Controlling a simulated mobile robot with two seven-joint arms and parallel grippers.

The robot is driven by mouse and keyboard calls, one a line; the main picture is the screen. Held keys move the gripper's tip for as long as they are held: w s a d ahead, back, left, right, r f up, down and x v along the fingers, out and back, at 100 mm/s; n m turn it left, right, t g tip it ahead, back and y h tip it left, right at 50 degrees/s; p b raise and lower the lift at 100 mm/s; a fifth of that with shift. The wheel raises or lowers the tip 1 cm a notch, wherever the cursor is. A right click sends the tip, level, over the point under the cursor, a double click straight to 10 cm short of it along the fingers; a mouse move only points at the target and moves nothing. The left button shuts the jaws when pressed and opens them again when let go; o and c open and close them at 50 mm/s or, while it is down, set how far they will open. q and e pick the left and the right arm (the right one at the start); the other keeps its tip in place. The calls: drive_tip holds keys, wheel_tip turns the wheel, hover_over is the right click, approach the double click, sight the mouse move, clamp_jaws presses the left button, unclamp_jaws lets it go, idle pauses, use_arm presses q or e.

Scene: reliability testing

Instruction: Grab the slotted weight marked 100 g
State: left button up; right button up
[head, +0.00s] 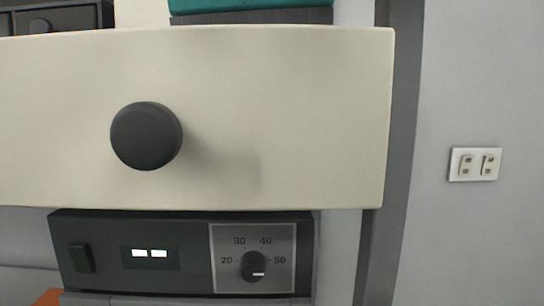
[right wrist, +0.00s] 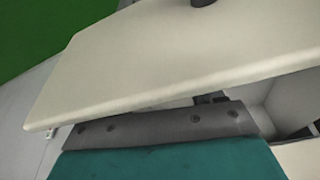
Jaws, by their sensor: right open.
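No slotted weight and no 100 g marking shows in either view. A cream drawer front (head: 290,115) with a round dark knob (head: 146,136) fills much of the head view. Its cream panel also shows in the right wrist view (right wrist: 180,65), tilted and close, with part of a dark knob at the top edge. Neither of my grippers shows in the head view.
A dark control unit (head: 185,235) with a lit display and a dial sits below the drawer front. A teal thing with a grey edge (head: 250,5) shows above it, and a similar teal surface (right wrist: 170,163) in the wrist view. A wall socket (head: 475,164) is at right.

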drive_tip(key=shift+s, duration=0.15)
drive_tip(key=shift+r, duration=0.1)
drive_tip(key=c, duration=1.2)
